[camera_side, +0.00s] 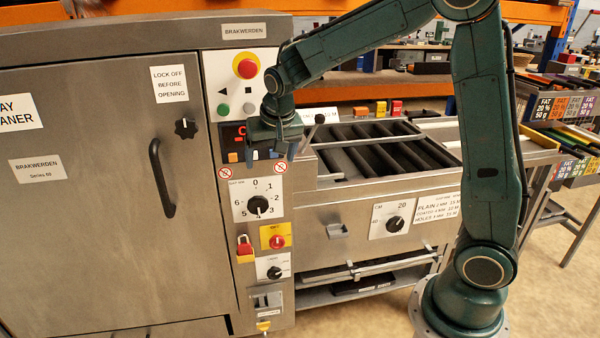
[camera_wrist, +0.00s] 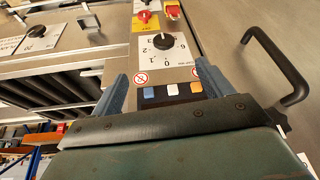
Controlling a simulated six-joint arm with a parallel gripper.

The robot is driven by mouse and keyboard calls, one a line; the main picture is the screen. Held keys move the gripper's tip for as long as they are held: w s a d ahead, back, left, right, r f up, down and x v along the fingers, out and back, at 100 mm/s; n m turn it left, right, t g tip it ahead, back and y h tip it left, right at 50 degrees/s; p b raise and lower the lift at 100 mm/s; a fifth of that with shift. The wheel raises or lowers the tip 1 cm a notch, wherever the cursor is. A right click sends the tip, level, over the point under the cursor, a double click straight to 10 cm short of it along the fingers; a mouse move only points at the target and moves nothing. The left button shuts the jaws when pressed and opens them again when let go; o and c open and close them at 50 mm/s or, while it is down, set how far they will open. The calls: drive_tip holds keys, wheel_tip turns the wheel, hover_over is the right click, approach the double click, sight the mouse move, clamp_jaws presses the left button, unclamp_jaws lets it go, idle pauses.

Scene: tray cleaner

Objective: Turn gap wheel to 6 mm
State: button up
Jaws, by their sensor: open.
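The gap wheel is a black knob (camera_side: 257,204) on a white dial plate (camera_side: 238,212) marked 0 to 6, on the machine's narrow control panel. The wheel's setting is too small to read surely. In the wrist view the wheel (camera_wrist: 163,41) appears upside down, beyond the fingertips and between their lines. My gripper (camera_side: 269,158) is open and empty, above the dial in the side view and in front of the small button row. Its two fingers (camera_wrist: 161,80) show spread apart in the wrist view. Nothing touches the wheel.
Below the dial are a red knob on a yellow plate (camera_side: 276,237), a red padlock (camera_side: 244,246) and another black knob (camera_side: 275,272). A door handle (camera_side: 161,178) juts out at left. A red emergency button (camera_side: 246,68) sits above. A second dial (camera_side: 394,224) is at right.

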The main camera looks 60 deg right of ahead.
drive_tip(key=s+a+r+n, duration=0.1)
drive_tip(key=s+r, duration=0.3)
drive_tip(key=s, duration=0.1)
drive_tip(key=shift+s+a, duration=0.25)
drive_tip(key=shift+s, duration=0.05)
idle(0.4)
drive_tip(key=m+g+h, duration=0.1)
drive_tip(key=m+h, duration=0.1)
drive_tip(key=m, duration=0.1)
approach(257, 200)
drive_tip(key=shift+s+a+r, duration=0.1)
drive_tip(key=shift+s+r, duration=0.1)
drive_tip(key=shift+r, duration=0.8)
drive_tip(key=x, duration=1.3)
drive_tip(key=shift+a+f, duration=0.15)
drive_tip(key=shift+f, duration=0.35)
drive_tip(key=shift+y, duration=0.3)
drive_tip(key=c, duration=1)
